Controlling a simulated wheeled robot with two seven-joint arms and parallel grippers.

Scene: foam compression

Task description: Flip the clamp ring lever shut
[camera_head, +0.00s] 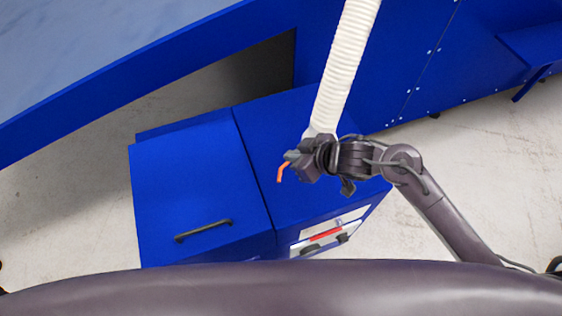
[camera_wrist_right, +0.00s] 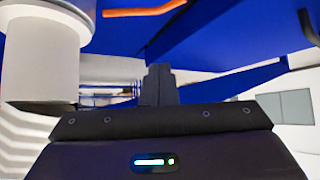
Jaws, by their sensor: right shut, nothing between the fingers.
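The orange clamp ring lever (camera_head: 281,173) shows in the head view just left of my right gripper, its end bent downward. In the right wrist view the orange lever (camera_wrist_right: 145,11) crosses the top edge, apart from my fingers. My right gripper (camera_head: 292,156) is at the foot of the white ribbed hose (camera_head: 345,65), above the blue cabinet. In the wrist view its fingers (camera_wrist_right: 158,82) are shut and empty. A white pipe end (camera_wrist_right: 45,55) with a dark rim stands left of them. The clamp ring is mostly hidden behind my gripper in the head view. My left gripper is not in view.
The blue cabinet (camera_head: 195,195) has a black handle (camera_head: 203,230) on its left part and a panel with a red strip (camera_head: 325,235) at its front. Blue walls stand behind it. Pale floor (camera_head: 500,150) lies open to the right.

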